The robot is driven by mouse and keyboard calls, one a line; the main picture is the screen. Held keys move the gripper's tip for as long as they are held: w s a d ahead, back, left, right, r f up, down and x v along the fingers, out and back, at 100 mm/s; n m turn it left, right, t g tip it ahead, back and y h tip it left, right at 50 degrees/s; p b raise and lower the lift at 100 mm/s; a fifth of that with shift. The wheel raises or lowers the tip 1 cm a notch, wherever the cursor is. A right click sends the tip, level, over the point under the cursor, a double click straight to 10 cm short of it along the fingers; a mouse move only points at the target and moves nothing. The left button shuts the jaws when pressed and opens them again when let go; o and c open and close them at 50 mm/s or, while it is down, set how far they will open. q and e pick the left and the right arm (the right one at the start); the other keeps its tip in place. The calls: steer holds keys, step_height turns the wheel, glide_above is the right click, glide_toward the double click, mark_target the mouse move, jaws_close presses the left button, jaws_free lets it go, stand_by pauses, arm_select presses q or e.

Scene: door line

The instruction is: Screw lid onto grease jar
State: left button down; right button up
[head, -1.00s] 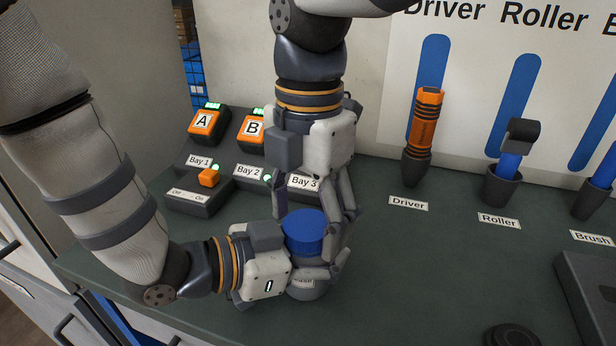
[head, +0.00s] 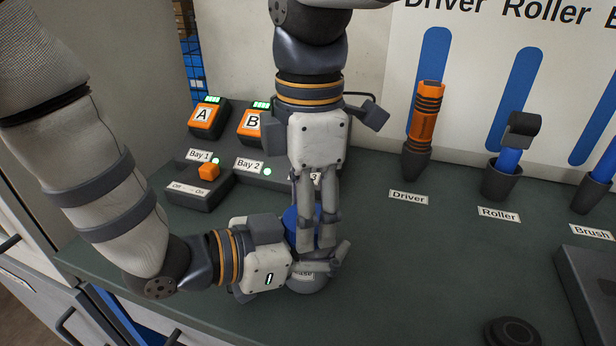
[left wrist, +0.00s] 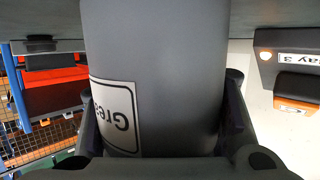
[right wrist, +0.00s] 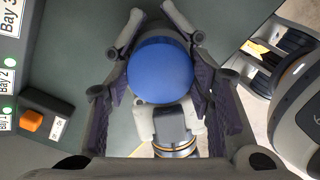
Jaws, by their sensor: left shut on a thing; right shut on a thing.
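The dark grey grease jar (head: 308,286) stands upright on the green bench top, with part of its white label showing. My left gripper (head: 322,262) is shut around the jar's side. The jar and its label fill the middle of the left wrist view (left wrist: 180,80). The blue lid (head: 290,218) is at the jar's top, mostly hidden behind my right fingers. My right gripper (head: 317,240) points down and is shut on the lid. The lid's round top shows between the fingers in the right wrist view (right wrist: 161,71). The seam between lid and jar is hidden.
Behind are orange boxes A (head: 207,117) and B (head: 250,123), and an orange switch (head: 208,171). The driver (head: 425,125), roller (head: 510,150) and brush (head: 600,180) stand in holders at right. A dark round object (head: 511,333) lies at front.

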steer(key=o, duration=1.3)
steer(key=shift+w+r, duration=0.1)
steer(key=shift+r, duration=2.2)
steer(key=shift+c, duration=0.4)
step_height(320, 180, up, 3)
steer(key=n, duration=0.6)
steer(key=shift+d+r+n, duration=0.1)
steer(key=shift+r+n, duration=0.1)
steer(key=shift+n, duration=0.1)
